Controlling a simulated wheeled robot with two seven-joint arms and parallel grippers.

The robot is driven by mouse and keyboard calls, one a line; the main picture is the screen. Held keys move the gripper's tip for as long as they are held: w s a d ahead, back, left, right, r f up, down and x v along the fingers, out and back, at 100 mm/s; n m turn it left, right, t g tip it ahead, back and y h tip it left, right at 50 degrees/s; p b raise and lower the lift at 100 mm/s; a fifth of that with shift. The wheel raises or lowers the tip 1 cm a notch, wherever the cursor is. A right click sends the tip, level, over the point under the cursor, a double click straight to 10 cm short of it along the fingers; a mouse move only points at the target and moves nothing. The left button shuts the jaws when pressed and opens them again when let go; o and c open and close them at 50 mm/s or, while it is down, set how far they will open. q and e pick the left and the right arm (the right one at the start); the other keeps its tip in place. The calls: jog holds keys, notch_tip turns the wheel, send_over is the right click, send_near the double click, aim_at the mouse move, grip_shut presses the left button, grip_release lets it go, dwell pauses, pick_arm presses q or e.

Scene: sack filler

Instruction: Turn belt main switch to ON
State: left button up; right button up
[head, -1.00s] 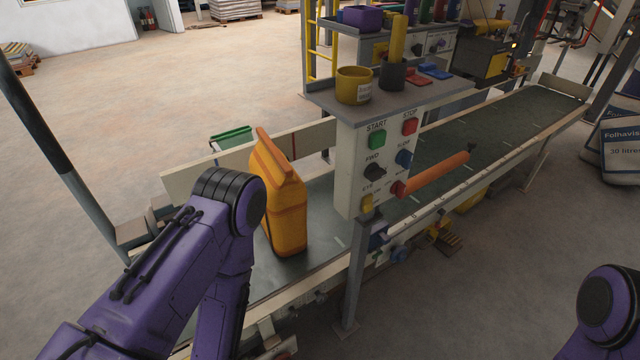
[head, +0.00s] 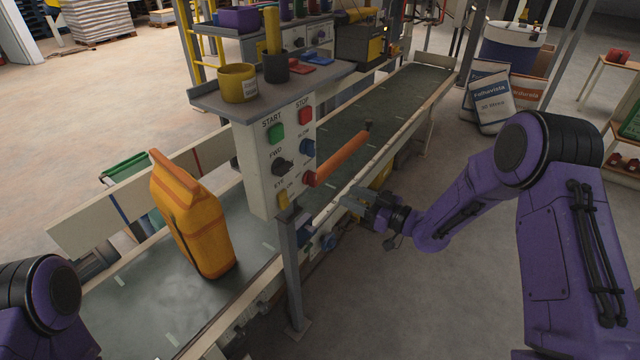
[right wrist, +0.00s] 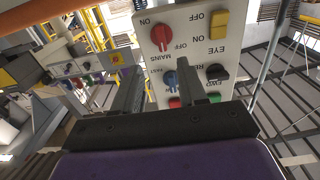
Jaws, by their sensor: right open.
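The control panel (head: 262,190) is a light box on a post beside the belt. Its mains switch is a red knob (head: 310,178) at the lower right. In the right wrist view the panel is upside down and the red knob (right wrist: 161,36) has MAINS, ON and OFF lettering around it. I cannot tell its setting surely. My right gripper (head: 358,200) is open and empty, right of and below the panel, apart from it. In the right wrist view its fingers (right wrist: 160,88) point toward the panel. My left gripper is out of view.
The panel also has a blue knob (head: 307,148), black knob (head: 281,166), yellow switch (head: 283,199), green START button (head: 275,132) and red STOP button (head: 305,115). An orange bar (head: 343,158) sticks out near the red knob. An orange sack (head: 192,220) stands on the belt (head: 130,300).

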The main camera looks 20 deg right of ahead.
aim_at(316, 180)
jog(key=p+x, duration=0.2)
jog(key=x, duration=0.7)
jog(key=shift+w+a+r+p, duration=0.1)
jog(key=shift+a+r+p, duration=0.1)
jog(key=shift+a+p, duration=0.1)
jog(key=shift+w+a, duration=0.3)
jog(key=shift+w, duration=0.2)
jog(key=shift+f, duration=0.1)
grip_shut()
